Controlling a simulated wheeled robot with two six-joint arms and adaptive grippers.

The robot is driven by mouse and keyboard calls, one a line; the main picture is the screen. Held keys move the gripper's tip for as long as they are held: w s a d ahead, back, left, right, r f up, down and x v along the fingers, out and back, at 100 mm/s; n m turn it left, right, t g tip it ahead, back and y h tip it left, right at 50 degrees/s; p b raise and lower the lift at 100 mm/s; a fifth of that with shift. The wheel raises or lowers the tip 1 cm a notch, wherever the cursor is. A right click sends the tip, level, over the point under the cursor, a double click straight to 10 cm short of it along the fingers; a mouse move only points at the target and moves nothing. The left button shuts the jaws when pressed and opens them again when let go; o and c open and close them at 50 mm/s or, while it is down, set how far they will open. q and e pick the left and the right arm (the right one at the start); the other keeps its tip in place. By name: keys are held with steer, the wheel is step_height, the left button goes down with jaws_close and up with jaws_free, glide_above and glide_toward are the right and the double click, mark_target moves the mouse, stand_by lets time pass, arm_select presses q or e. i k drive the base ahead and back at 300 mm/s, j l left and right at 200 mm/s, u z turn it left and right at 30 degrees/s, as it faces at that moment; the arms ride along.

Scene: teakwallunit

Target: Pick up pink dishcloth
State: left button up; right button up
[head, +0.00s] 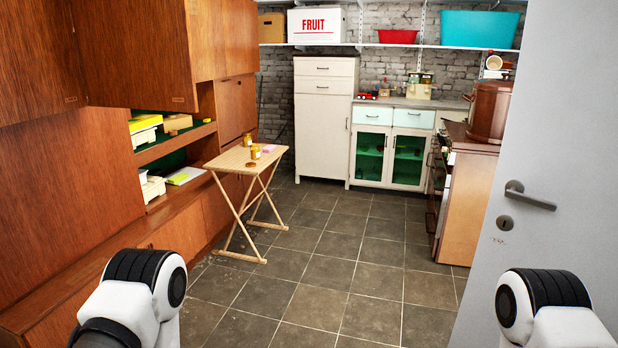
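A small pink patch, which looks like the pink dishcloth (268,148), lies on the far end of a small wooden folding table (228,162). It is too small and far off to make out its folds. Jars with orange-brown contents (256,151) stand near it on the table, and a small brown round thing (250,164) lies in front of them. Only parts of my two arms show at the bottom left and bottom right. Both grippers are out of view, and the table is well ahead of me.
A teak wall unit (60,190) runs along the left, close to the table. A grey door (565,130) with a handle stands at the right. A wooden cabinet (470,200) is beyond it. The tiled floor (335,270) in the middle is clear.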

mark_target(269, 148)
steer(key=i+j, duration=0.1)
steer(key=i, duration=0.6)
steer(key=i+z, duration=0.1)
steer(key=i, duration=0.6)
steer(key=i+j, duration=0.2)
steer(key=i, duration=0.5)
steer(key=i+j, duration=0.1)
steer(key=i, duration=0.6)
steer(key=i+j+z, duration=0.1)
steer(key=i, duration=0.55)
steer(key=i+z, duration=0.25)
steer(key=i, duration=0.75)
steer(key=i+j+z, duration=0.25)
steer(key=i, duration=0.8)
steer(key=i+l+u, duration=0.15)
steer(key=i+u, duration=0.35)
steer(key=i+l+u, duration=0.35)
steer(key=u, duration=0.15)
steer(key=i+l+u, duration=0.1)
steer(key=u, duration=0.35)
steer(key=l+u, duration=0.35)
steer(key=u, duration=0.15)
steer(key=l+u, duration=0.25)
steer(key=u, duration=0.2)
steer(key=l+u, duration=0.25)
steer(key=u, duration=0.2)
steer(key=k+l+u, duration=0.1)
steer(key=u, duration=0.4)
steer(key=l, duration=0.1)
